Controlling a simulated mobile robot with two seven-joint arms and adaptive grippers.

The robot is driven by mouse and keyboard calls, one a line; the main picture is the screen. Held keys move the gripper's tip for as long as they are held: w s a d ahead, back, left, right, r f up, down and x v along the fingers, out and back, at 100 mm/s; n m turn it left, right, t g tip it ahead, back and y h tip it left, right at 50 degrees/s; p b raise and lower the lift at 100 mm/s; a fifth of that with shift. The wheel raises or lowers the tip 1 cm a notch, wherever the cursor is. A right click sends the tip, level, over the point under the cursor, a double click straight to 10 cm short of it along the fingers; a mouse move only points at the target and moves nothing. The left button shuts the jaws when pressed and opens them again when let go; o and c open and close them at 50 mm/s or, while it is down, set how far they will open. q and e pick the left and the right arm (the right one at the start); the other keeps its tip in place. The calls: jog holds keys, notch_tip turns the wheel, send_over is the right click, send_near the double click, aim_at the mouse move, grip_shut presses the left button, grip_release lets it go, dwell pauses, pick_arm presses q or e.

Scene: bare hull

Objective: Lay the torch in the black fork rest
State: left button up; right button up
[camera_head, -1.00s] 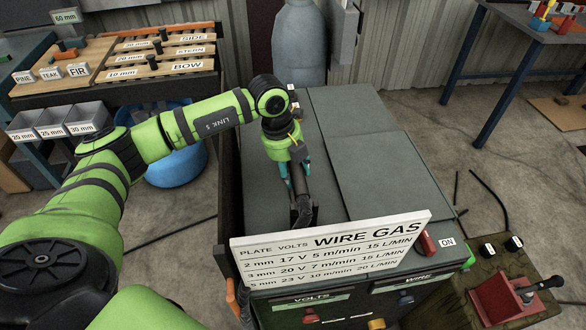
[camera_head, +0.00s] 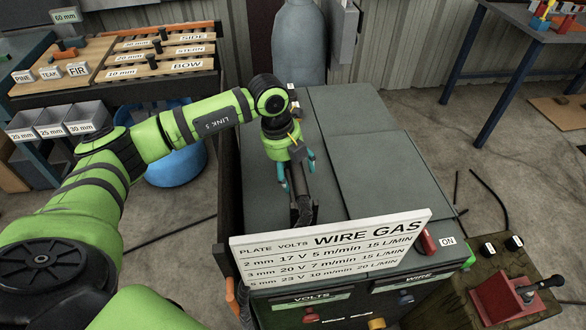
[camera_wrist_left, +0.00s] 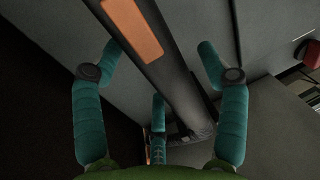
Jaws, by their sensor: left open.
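The torch (camera_head: 303,207) is a dark, slim handle lying on top of the grey welding machine, behind the white settings sign. In the left wrist view the torch (camera_wrist_left: 160,62) is a dark bar with an orange patch, running between the spread fingers. My left gripper (camera_head: 296,176) is over the torch, pointing down. Its teal fingers stand open on both sides, apart from the torch, as the left wrist view (camera_wrist_left: 157,70) also shows. The black fork rest cannot be told apart from the dark parts under and around the torch. My right gripper is out of view.
The white settings sign (camera_head: 330,243) stands along the machine's front edge. The grey machine top (camera_head: 375,165) is clear to the right. A grey cylinder (camera_head: 299,45) stands behind. A red block with a black lever (camera_head: 505,298) sits at the lower right.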

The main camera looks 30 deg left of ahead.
pick_arm(q)
jog(key=v, duration=1.2)
jog(key=shift+w, duration=0.1)
